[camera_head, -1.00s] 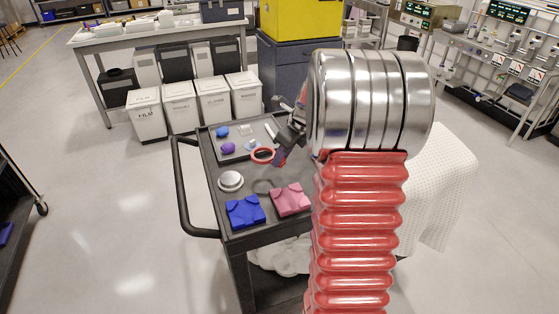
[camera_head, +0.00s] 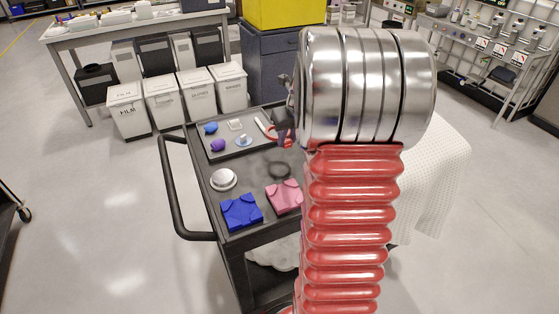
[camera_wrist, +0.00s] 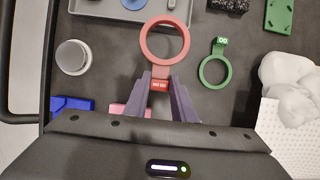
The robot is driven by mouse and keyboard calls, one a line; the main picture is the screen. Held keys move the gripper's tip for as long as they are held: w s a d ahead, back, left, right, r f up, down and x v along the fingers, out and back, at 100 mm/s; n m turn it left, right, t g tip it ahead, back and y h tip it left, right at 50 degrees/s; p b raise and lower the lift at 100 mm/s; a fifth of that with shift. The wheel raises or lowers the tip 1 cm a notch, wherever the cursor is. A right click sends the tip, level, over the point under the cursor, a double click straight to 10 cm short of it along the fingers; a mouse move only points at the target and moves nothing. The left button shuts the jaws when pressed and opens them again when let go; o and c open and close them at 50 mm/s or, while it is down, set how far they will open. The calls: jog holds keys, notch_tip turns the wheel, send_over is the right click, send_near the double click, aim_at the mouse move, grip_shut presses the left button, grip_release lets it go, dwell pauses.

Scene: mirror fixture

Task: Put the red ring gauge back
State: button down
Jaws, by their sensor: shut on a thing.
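The red ring gauge (camera_wrist: 161,69) is in the jaws of my gripper (camera_wrist: 159,82). In the wrist view its short handle is between the two purple fingers and its ring points away from my gripper. In the head view the red ring gauge (camera_head: 272,134) shows in part beside my gripper (camera_head: 285,136), over the cart near the grey tray's right side. My arm hides the rest. Whether it touches anything beneath is hard to tell. A green ring gauge (camera_wrist: 221,45) lies to the right on the dark cart top in the wrist view.
The cart top (camera_head: 256,187) also carries a grey tray (camera_head: 231,156) with small parts, a white round piece (camera_head: 223,179), a blue block (camera_head: 242,210) and a pink block (camera_head: 283,196). White cloth (camera_wrist: 290,125) lies at the right. A dark ring-shaped patch looks like a shadow.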

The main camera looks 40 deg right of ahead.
jog(key=shift+f, duration=3.15)
jog(key=shift+f, duration=0.1)
jog(key=shift+f, duration=1.75)
jog(key=c, duration=1.5)
grip_release()
jog(key=v, duration=1.2)
jog(key=shift+a, duration=0.1)
